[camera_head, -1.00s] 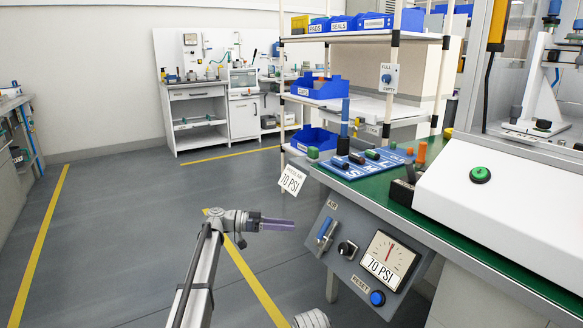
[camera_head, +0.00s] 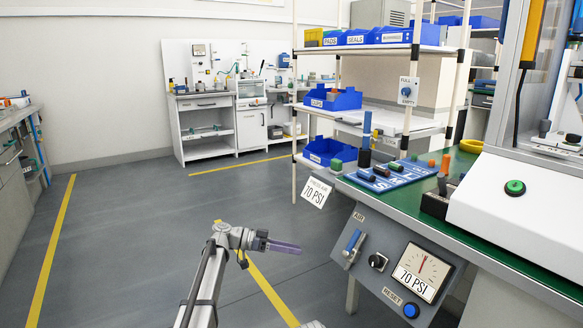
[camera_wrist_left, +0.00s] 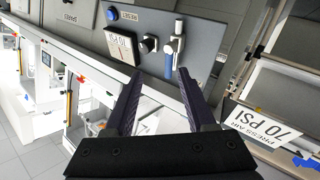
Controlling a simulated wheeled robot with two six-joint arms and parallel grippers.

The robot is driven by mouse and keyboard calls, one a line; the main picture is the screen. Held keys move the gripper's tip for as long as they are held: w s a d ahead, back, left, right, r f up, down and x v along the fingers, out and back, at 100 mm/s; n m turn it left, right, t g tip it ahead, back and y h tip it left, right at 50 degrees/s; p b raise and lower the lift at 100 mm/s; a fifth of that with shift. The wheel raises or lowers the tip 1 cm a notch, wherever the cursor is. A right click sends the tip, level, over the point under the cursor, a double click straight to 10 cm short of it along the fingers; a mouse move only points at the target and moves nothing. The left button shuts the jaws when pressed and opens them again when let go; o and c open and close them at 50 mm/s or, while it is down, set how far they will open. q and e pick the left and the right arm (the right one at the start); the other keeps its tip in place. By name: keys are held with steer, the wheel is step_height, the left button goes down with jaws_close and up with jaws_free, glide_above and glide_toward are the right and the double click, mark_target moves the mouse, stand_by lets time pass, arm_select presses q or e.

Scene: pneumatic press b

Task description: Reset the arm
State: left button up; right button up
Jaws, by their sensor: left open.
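My left gripper (camera_head: 285,248) is open and empty over the floor, in front of and left of the press control panel. In the left wrist view its two fingers (camera_wrist_left: 160,98) stand apart with nothing between them. The panel (camera_head: 372,280) carries a blue AIR lever (camera_head: 352,243), a black knob (camera_head: 377,262), a 70 PSI gauge (camera_head: 421,273) and a blue RESET button (camera_head: 411,310). In the left wrist view the lever (camera_wrist_left: 170,62) and the gauge (camera_wrist_left: 122,45) lie beyond the fingers, apart from them. My right gripper is not seen.
A hanging 70 PSI card (camera_head: 316,192) is at the green bench's left corner. The bench (camera_head: 455,222) holds a blue tray (camera_head: 383,178) with pegs and a white press housing (camera_head: 518,208) with a green button. Open floor (camera_head: 130,240) lies left.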

arm_select(q)
steer(key=s+d+f+n+g+y+p, duration=0.1)
steer(key=s+d+f+n+y+p, duration=0.2)
steer(key=s, duration=0.8)
steer(key=s+d+f+n+g+y+p, duration=0.1)
steer(key=s+f+n+y+p, duration=0.25)
steer(key=s, duration=0.75)
steer(key=s+a+r+n+t+y+p, duration=0.1)
steer(key=s+a+n+y+p, duration=0.15)
steer(key=s+a+y, duration=0.4)
steer(key=s+a+r+n+t+y+p, duration=0.1)
steer(key=s+a+y+p, duration=0.25)
steer(key=s, duration=0.55)
step_height(320, 180, up, 37)
steer(key=w+p, duration=0.1)
steer(key=p, duration=3.6)
steer(key=shift+r, duration=0.2)
steer(key=shift+w, duration=0.1)
